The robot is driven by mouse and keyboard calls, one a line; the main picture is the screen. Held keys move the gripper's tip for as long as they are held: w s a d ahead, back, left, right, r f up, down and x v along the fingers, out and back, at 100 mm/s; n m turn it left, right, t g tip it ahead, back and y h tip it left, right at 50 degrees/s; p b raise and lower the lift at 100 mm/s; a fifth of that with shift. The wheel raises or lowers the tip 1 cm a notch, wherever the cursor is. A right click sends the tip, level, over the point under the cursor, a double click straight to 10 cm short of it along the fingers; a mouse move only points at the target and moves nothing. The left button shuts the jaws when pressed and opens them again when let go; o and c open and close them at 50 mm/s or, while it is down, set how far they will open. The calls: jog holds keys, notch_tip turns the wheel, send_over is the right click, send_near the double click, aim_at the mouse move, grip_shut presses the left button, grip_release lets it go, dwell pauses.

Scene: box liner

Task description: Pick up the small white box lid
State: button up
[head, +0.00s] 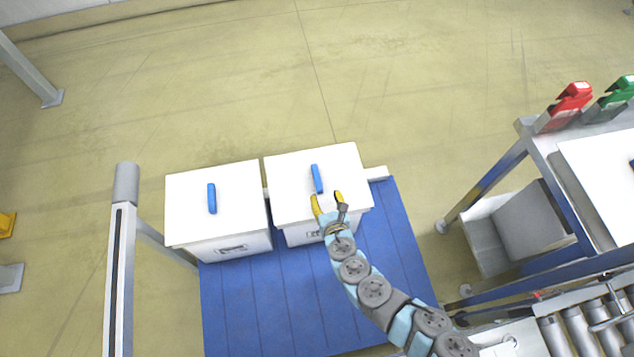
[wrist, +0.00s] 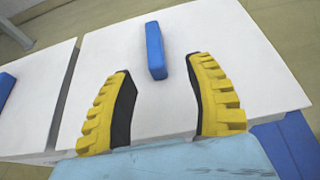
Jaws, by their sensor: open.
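Two white boxes with white lids stand side by side on a blue slatted surface in the head view. The right lid (head: 337,205) has a blue bar handle (head: 317,179); the left lid (head: 240,190) has a similar blue handle (head: 212,198). My gripper (head: 327,198) is open over the front part of the right lid, just short of its handle. In the wrist view, the yellow fingers (wrist: 163,95) are spread and empty, with the right lid's handle (wrist: 155,50) ahead and between their lines. Whether the fingertips touch the lid I cannot tell.
The blue slatted surface (head: 285,315) is bare in front of the boxes. A grey post (head: 122,270) stands at left. At right are a table (head: 590,160) with red (head: 568,105) and green (head: 615,98) items, and a roller conveyor (head: 580,330).

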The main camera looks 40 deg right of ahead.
aim_at(318, 183)
jog(key=shift+b+x, duration=0.7)
jog(key=shift+x, duration=1.85)
jog(key=shift+w+d+f+b, duration=0.1)
jog(key=shift+w+f+b, duration=0.1)
jog(key=shift+w, duration=0.3)
jog(key=shift+w+d+f+b, duration=0.15)
jog(key=shift+w+b, duration=0.1)
jog(key=shift+w, duration=0.2)
jog(key=shift+w+d+f+b, duration=0.1)
jog(key=shift+w+f+b, duration=0.1)
jog(key=shift+w, duration=0.3)
jog(key=shift+w+d+f, duration=0.25)
jog(key=shift+w+d, duration=0.15)
jog(key=shift+w, duration=0.05)
jog(key=shift+w+d+b, duration=0.1)
jog(key=shift+w+b, duration=0.2)
jog(key=shift+w, duration=0.1)
jog(key=shift+s, duration=0.1)
jog(key=shift+f, duration=0.1)
grip_shut()
